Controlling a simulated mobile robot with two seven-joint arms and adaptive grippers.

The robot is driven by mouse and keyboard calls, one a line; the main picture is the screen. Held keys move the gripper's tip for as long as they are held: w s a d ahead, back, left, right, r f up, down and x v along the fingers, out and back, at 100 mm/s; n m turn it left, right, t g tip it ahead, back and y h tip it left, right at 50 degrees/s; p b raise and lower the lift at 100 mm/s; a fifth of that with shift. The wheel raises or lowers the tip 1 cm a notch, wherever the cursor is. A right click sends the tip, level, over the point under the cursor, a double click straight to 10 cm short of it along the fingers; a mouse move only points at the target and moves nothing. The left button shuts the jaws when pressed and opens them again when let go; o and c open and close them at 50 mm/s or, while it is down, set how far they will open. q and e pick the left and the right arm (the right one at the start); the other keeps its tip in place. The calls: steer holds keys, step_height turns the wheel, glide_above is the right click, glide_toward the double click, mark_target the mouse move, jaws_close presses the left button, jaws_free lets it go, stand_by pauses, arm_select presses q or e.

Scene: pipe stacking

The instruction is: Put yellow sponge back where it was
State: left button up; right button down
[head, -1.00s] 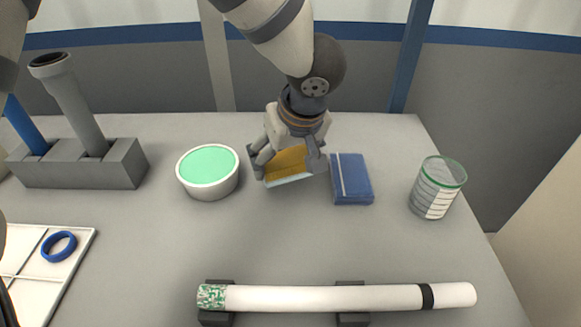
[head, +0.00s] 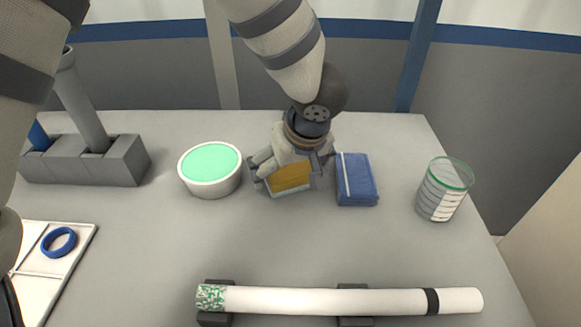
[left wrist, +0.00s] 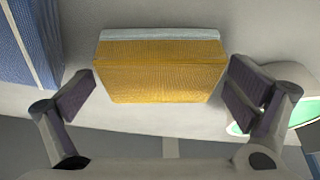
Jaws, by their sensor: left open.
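The yellow sponge (head: 289,178) has a pale blue layer along one side. It sits on the table between the green-filled bowl and the blue cloth. My left gripper (head: 290,180) is over it, with a finger on each side. In the left wrist view the sponge (left wrist: 160,70) lies between the two open fingers (left wrist: 168,98), with a gap visible on both sides. The fingers are not closed on it. In the head view the gripper hides the sponge's back edge. My right gripper is not in view.
A white bowl with green contents (head: 209,170) is close left of the gripper, and a folded blue cloth (head: 357,180) close right. A striped glass (head: 443,190) stands further right. A white pipe (head: 340,300) lies on supports in front. A grey pipe holder (head: 75,160) and white tray (head: 75,268) are left.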

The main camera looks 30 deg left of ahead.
arm_select(q)
steer(key=shift+r, duration=0.25)
steer(key=p+v, duration=0.2)
steer(key=v, duration=1)
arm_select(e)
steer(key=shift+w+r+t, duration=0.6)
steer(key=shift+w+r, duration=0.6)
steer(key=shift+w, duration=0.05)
arm_select(q)
steer(key=shift+f, duration=0.1)
